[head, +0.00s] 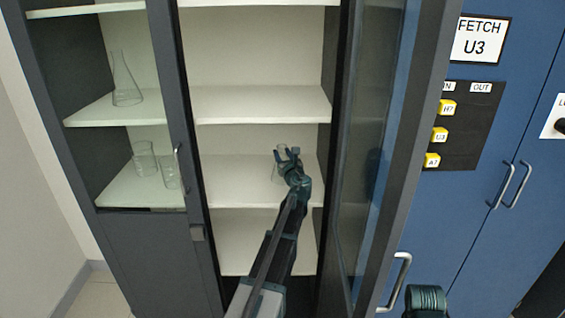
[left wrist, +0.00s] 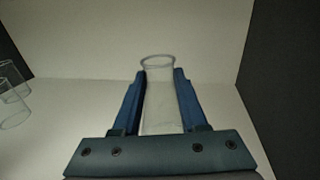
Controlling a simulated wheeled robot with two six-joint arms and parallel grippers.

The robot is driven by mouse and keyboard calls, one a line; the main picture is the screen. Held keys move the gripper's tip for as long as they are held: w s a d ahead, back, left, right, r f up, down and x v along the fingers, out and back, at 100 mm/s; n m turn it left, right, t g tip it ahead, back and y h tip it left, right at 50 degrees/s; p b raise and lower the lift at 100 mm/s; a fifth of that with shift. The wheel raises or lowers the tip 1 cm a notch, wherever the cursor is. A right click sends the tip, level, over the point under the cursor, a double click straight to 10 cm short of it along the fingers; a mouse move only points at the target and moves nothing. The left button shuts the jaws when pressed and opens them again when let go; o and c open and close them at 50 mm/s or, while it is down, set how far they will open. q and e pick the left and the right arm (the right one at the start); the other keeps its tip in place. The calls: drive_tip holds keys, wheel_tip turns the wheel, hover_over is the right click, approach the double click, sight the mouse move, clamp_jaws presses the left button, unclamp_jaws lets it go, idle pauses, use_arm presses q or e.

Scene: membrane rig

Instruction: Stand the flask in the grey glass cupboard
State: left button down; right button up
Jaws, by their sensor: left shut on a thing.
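The grey glass cupboard (head: 185,90) stands ahead, and its right glass door (head: 372,140) is swung open. My left gripper (head: 290,154) reaches into the right-hand bay, over the shelf (head: 235,180) below the middle one. It is shut on the clear glass flask (head: 279,152). In the left wrist view the flask (left wrist: 160,100) is upright between the two blue fingers, its rim at the top. Its base is hidden behind the gripper, so I cannot tell whether it touches the shelf.
Behind the left glass door stand a conical flask (head: 125,88) and beakers (head: 145,158) on a lower shelf. Beakers (left wrist: 12,105) also show at the left in the left wrist view. Shelf room beside my gripper is clear. Blue cabinets (head: 520,130) are at the right.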

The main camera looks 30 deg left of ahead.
use_arm(q)
drive_tip(key=shift+w+a+f, duration=0.1)
drive_tip(key=shift+w+f, duration=0.05)
drive_tip(key=shift+f, duration=0.45)
drive_tip(key=shift+r, duration=0.1)
use_arm(e)
drive_tip(key=shift+f, duration=0.5)
drive_tip(key=shift+f, duration=0.1)
use_arm(q)
drive_tip(key=shift+c, duration=2.2)
unclamp_jaws()
drive_tip(key=shift+r, duration=0.1)
drive_tip(key=v, duration=1.2)
